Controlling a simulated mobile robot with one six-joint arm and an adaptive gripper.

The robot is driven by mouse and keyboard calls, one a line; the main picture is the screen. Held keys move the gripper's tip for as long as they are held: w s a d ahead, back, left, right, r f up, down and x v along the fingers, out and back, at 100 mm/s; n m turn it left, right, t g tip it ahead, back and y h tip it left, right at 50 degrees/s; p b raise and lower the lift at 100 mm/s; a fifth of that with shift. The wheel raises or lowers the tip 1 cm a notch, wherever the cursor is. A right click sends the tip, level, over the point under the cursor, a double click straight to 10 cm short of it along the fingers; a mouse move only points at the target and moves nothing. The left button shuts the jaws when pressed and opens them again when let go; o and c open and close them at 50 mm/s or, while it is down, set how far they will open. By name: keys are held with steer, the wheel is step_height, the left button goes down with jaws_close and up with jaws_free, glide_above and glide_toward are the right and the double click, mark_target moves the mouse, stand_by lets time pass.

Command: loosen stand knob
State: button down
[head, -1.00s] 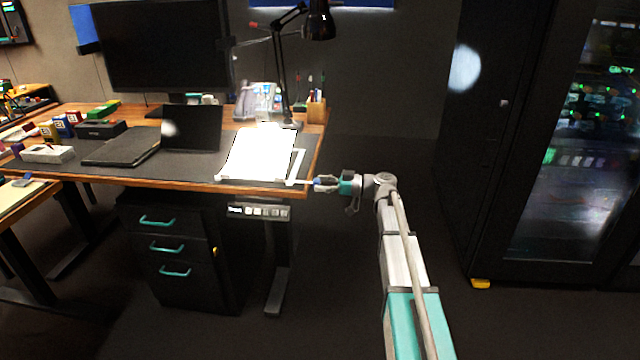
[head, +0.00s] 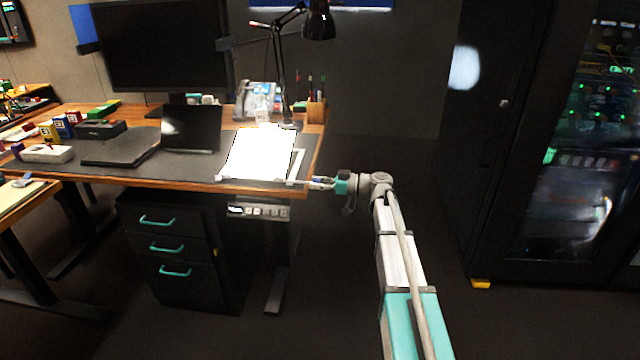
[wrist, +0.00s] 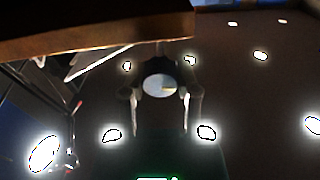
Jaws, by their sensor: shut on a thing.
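The document stand (head: 298,165) holds a white sheet (head: 260,153) near the right front corner of the desk. A thin rod runs from the stand's lower right toward my gripper (head: 320,183), just past the desk's right edge. In the wrist view the stand knob (wrist: 160,84) looks like a dark round piece with a pale face. It sits between the two fingers of my gripper (wrist: 160,105), which is shut on it. In the head view the fingers mostly hide the knob.
The wooden desk edge (head: 230,188) lies close to the left of my gripper. A desk control panel (head: 260,211) hangs below it. A black lamp (head: 318,25) stands behind the document stand. The floor between desk and server cabinet (head: 560,160) is clear.

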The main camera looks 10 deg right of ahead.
steer(key=shift+s+a, duration=0.1)
steer(key=shift+s, duration=0.05)
steer(key=shift+m, duration=0.8)
steer(key=shift+s, duration=0.1)
steer(key=shift+c, duration=1.7)
jaws_free()
steer(key=v, duration=1.2)
